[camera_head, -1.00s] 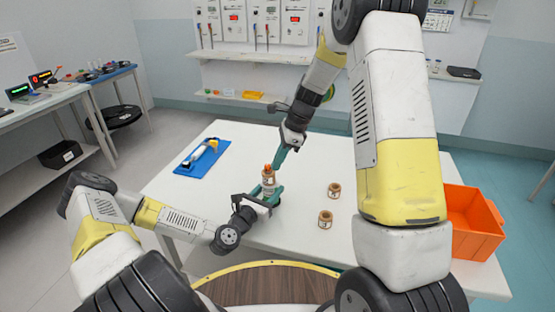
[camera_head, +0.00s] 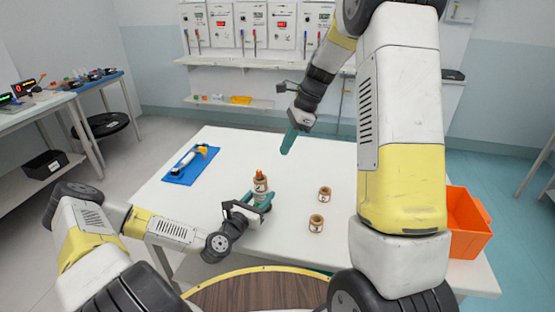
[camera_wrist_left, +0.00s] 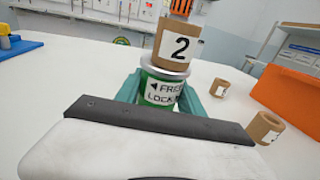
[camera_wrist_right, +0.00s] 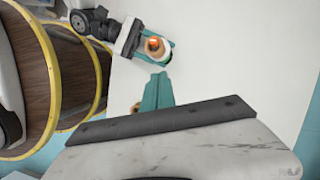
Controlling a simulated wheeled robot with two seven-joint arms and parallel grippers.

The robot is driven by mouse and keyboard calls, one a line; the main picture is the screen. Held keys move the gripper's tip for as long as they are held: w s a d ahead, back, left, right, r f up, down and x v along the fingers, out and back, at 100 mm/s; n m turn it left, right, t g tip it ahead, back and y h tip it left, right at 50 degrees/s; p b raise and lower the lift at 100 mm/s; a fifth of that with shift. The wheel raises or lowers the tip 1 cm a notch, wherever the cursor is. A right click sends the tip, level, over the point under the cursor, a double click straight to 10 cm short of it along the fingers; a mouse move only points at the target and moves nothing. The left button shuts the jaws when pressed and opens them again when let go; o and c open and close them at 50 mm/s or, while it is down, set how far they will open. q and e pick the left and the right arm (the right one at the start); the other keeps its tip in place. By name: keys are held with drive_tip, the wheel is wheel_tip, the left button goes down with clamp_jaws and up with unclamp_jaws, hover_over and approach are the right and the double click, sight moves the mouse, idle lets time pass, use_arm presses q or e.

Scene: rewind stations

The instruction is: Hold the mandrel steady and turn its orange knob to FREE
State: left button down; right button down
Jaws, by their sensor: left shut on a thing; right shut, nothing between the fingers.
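The mandrel stands upright on the white table, with a cardboard roll marked 2 (camera_head: 260,185) around it and its orange knob (camera_head: 259,174) on top. In the left wrist view its green base (camera_wrist_left: 160,88) bears a label with FREE above LOCK. I cannot tell the knob's setting. My left gripper (camera_head: 264,203) is shut on the mandrel's base, below the roll. My right gripper (camera_head: 288,143) is shut and empty, above the table behind and right of the mandrel, apart from the knob. In the right wrist view the knob (camera_wrist_right: 153,43) lies beyond the fingertips (camera_wrist_right: 157,90).
Two loose cardboard rolls, one farther (camera_head: 324,193) and one nearer (camera_head: 316,222), stand right of the mandrel. A blue tray (camera_head: 176,177) with a white and yellow item lies at the left. An orange bin (camera_head: 468,225) is at the right edge. The table's back is clear.

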use_arm(q)
drive_tip(key=c, duration=0.6)
unclamp_jaws()
drive_tip(key=shift+c, duration=0.2)
use_arm(e)
drive_tip(key=shift+v, duration=1.1)
drive_tip(key=shift+s, duration=0.1)
